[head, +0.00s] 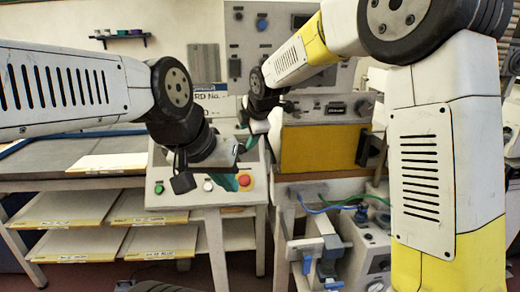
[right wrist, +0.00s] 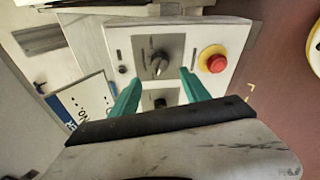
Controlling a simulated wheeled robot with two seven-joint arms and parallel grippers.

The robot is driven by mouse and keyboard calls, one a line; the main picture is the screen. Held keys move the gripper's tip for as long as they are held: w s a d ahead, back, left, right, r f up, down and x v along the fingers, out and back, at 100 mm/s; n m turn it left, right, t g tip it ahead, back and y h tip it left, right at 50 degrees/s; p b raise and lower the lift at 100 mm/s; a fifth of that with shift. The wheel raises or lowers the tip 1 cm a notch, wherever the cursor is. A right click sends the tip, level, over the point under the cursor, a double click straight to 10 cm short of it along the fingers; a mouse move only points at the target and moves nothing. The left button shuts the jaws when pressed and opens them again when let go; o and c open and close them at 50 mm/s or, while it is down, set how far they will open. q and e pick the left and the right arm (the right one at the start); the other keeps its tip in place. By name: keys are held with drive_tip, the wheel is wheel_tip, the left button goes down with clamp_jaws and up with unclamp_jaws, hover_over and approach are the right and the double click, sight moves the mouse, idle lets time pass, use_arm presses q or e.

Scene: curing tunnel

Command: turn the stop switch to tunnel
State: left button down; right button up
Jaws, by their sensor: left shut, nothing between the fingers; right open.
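The control box (head: 205,197) stands on the bench front. In the right wrist view a rotary switch (right wrist: 158,64) with a dark knob sits on a grey plate on the box face; its lettering is too small to read. A second dark knob (right wrist: 159,103) is on a paler plate nearer the gripper. I cannot tell from lettering which is the stop switch. My right gripper (right wrist: 161,76) is open, its teal fingers either side of the rotary switch's line, with no contact visible. My left gripper (head: 231,183) is shut and empty, low in front of the box, hiding part of its face.
Green (head: 158,189) and white (head: 208,186) buttons are on the box. A boxy unit with hoses (head: 368,243) stands lower right.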

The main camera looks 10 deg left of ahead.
sight(244, 144)
drive_tip(key=x, duration=0.7)
drive_tip(key=shift+w+f, duration=0.1)
drive_tip(key=shift+f, duration=0.1)
clamp_jaws()
